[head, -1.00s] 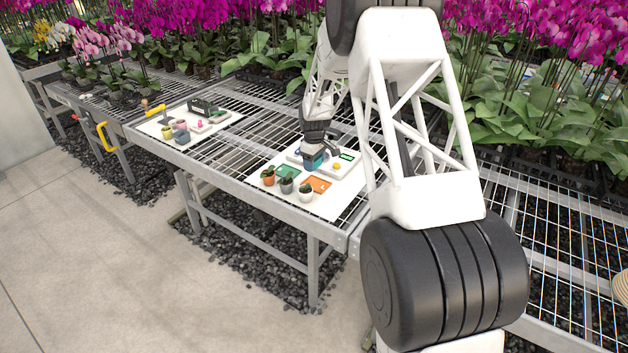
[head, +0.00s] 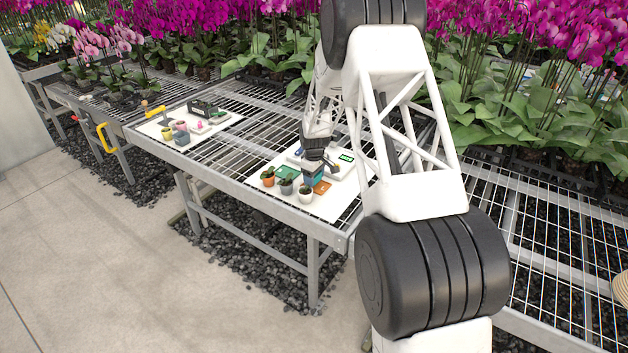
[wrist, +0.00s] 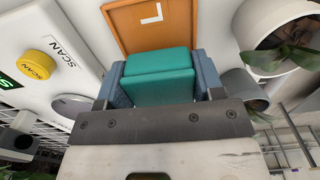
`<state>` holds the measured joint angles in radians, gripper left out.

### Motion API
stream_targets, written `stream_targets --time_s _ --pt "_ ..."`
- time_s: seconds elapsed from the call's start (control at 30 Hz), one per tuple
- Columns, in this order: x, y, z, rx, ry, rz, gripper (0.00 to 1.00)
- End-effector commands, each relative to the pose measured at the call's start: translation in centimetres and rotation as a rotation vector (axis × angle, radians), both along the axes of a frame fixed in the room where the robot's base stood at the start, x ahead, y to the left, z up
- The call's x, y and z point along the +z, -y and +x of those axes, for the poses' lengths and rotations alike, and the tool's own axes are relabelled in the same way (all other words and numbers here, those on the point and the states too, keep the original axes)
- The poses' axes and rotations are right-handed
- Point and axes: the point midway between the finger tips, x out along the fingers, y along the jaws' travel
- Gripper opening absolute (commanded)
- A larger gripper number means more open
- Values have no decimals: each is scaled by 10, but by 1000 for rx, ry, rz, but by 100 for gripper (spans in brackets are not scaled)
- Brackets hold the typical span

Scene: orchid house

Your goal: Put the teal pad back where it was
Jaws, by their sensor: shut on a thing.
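The teal pad (wrist: 158,88) is a block between the two blue-grey fingers of my gripper (wrist: 162,74), which is shut on it. In the head view the teal pad (head: 313,181) hangs below my gripper (head: 314,172), over or beside the orange mat (head: 322,187). In the wrist view the orange mat (wrist: 150,24) carries a white L mark and shows just beyond the pad. I cannot tell whether the pad touches anything below.
A scanner unit (wrist: 62,38) with a yellow button (wrist: 38,64) lies behind. Another board with small items (head: 152,129) sits farther left; bare mesh lies between.

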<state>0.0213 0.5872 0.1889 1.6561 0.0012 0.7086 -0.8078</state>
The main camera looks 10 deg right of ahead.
Motion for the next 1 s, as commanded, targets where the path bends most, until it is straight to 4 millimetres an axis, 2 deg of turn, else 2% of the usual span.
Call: stream_targets --time_s 0.13,0.6,0.63,0.77,1.0 --pt "-11 0 0 0 -1 0 35" --pt "-14 0 0 0 0 0 35" --pt "-14 0 0 0 0 0 66" --pt "-14 0 0 0 0 0 86" --pt "-14 0 0 0 0 0 87"
